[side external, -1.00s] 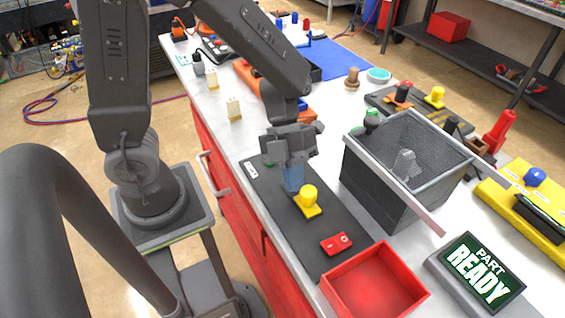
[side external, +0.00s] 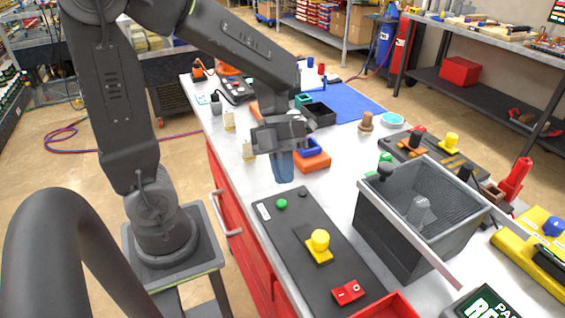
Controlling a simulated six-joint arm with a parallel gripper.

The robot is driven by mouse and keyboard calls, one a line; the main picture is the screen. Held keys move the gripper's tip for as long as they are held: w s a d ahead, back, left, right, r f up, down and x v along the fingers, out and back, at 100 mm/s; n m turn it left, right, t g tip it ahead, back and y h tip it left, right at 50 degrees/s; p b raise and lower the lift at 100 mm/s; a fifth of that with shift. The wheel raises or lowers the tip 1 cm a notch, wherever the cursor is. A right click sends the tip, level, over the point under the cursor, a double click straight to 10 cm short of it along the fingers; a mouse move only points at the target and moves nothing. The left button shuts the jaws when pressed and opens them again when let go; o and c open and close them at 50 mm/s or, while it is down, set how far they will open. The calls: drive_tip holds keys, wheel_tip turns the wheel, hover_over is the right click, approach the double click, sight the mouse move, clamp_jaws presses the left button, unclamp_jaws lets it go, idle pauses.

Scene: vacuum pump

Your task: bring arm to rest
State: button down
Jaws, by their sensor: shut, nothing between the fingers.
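My gripper (side external: 282,172) hangs pointing down above the workbench, just behind the far end of a dark control panel (side external: 292,235). Its bluish fingertips are shut and hold nothing. It is apart from the panel. The panel carries a green button (side external: 281,203), a yellow knob (side external: 319,244) and a red rocker switch (side external: 348,292). My arm reaches over the bench from its mount at the left.
A dark bin with a clear cover (side external: 400,235) stands right of the panel. A red tray (side external: 392,307) is at the front edge. A blue mat (side external: 350,103) lies farther back.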

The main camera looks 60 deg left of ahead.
drive_tip(key=shift+v, duration=0.8)
drive_tip(key=w+d+r+n+t+h, duration=0.1)
drive_tip(key=w+d+r+n+t, duration=0.35)
drive_tip(key=w+t, duration=0.3)
drive_tip(key=w+a+r+n+t+y, duration=0.3)
drive_tip(key=a+r+n+t+y, duration=0.2)
drive_tip(key=r+n+t+y, duration=0.45)
drive_tip(key=s+d+f+n+g, duration=0.1)
drive_tip(key=s+f+n+g, duration=0.2)
drive_tip(key=s+n+g, duration=0.2)
drive_tip(key=s+d+f+n+g+h, duration=0.1)
drive_tip(key=s+f+n+g, duration=0.3)
drive_tip(key=s+n, duration=0.6)
drive_tip(key=shift+d+g, duration=0.2)
drive_tip(key=shift+g, duration=0.3)
